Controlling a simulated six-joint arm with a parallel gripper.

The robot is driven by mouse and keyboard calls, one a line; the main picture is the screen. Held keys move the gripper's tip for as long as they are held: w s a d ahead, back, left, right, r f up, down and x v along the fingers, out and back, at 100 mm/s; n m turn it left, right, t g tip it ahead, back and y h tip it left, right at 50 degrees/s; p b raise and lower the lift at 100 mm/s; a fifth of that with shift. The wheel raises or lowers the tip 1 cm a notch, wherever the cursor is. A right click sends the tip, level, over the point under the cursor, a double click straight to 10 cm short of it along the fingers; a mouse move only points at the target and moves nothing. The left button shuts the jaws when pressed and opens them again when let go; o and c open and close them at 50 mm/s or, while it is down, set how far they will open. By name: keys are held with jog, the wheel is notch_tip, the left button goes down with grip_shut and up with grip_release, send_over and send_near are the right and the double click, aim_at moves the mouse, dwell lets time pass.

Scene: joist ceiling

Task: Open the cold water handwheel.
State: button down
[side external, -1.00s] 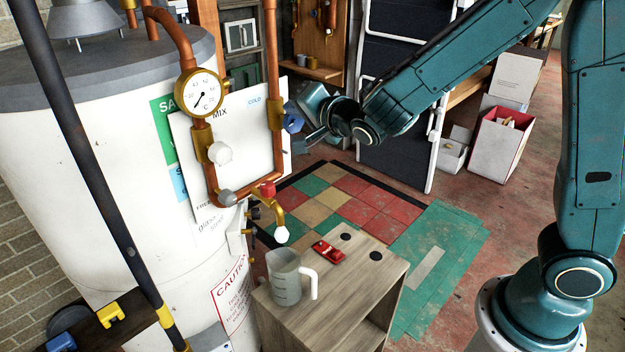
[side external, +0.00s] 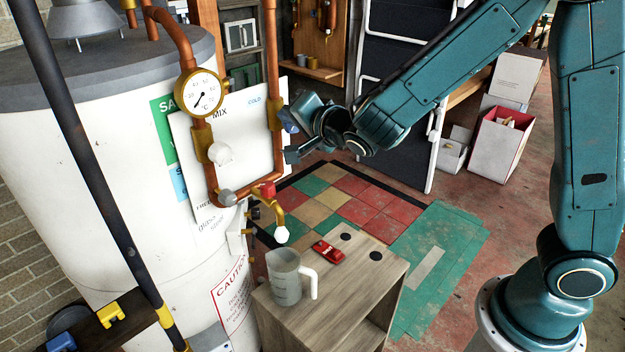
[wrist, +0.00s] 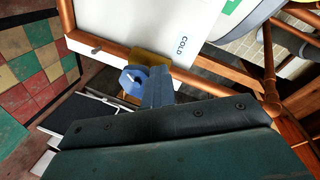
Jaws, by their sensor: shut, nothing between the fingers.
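The blue cold water handwheel (side external: 288,121) sits on the brass valve of the right copper pipe, beside the board marked COLD. My gripper (side external: 291,156) is just below and in front of it in the side view, with its fingers pointing left towards the pipe. In the wrist view the handwheel (wrist: 132,80) shows just left of my shut fingers (wrist: 158,82), which partly cover the brass valve body (wrist: 150,58). Nothing is between the fingers. I cannot tell whether a finger touches the wheel.
A white handwheel (side external: 220,153) is on the left pipe under a gauge (side external: 203,92). A red-handled tap (side external: 267,190) hangs below. The tiled floor beyond is clear.

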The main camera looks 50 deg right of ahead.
jog(key=shift+d+f, duration=0.1)
jog(key=shift+f, duration=0.15)
dwell(0.3)
jog(key=shift+a+r, duration=0.2)
jog(key=shift+a, duration=0.05)
jog(key=shift+a+r, duration=0.15)
jog(key=s, duration=0.6)
dwell(0.7)
jog(key=d, duration=0.1)
jog(key=d+r, duration=0.1)
jog(key=s+d, duration=0.1)
jog(key=shift+r, duration=0.3)
